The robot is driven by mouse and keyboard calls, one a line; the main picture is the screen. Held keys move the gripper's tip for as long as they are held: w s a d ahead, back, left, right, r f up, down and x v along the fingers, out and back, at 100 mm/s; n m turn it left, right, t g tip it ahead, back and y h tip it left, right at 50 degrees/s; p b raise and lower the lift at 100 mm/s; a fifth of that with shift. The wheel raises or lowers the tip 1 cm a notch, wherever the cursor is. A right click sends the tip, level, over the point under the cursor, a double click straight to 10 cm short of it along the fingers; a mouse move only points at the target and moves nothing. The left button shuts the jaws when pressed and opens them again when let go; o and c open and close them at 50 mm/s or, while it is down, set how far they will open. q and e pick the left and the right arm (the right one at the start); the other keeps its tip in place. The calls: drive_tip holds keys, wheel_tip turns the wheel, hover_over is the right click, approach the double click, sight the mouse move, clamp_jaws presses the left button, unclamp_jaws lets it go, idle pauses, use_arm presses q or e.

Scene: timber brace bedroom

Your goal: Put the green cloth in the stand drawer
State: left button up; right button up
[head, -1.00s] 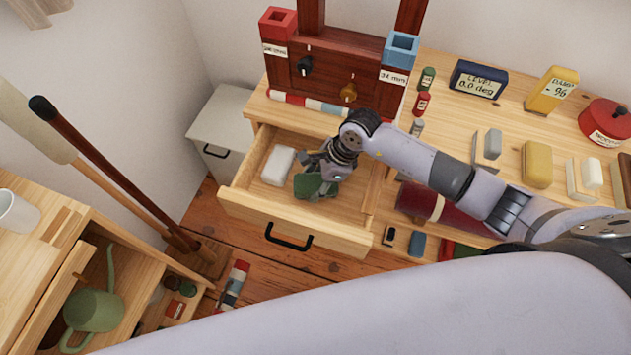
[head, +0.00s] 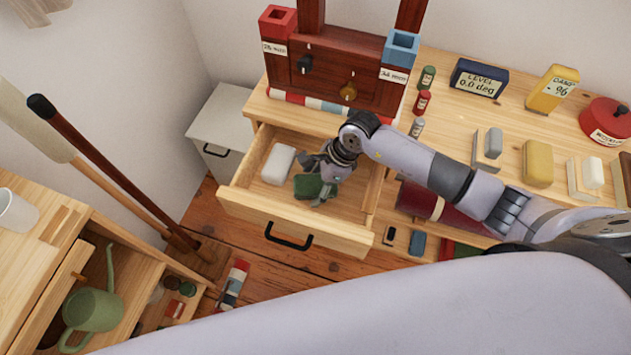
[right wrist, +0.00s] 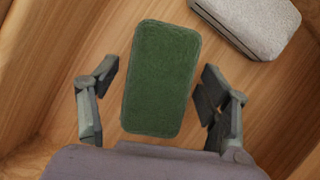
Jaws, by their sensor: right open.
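The green cloth (head: 309,186) lies in the open stand drawer (head: 302,222), to the right of a white block. In the right wrist view the folded green cloth (right wrist: 161,78) lies flat on the drawer's wooden floor (right wrist: 95,40). My right gripper (head: 318,190) is inside the drawer, over the cloth. In the right wrist view its fingers (right wrist: 155,100) are spread on either side of the cloth, with gaps between. The left gripper is not in view.
A white block (head: 278,164) lies in the drawer, and it also shows in the right wrist view (right wrist: 250,22). The stand top (head: 455,125) above holds a level box (head: 478,80), several small bottles and blocks. A grey cabinet (head: 217,128) stands left of the drawer.

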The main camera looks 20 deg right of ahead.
drive_tip(key=shift+r, duration=0.25)
drive_tip(key=v, duration=1.2)
drive_tip(key=shift+s+a, duration=0.1)
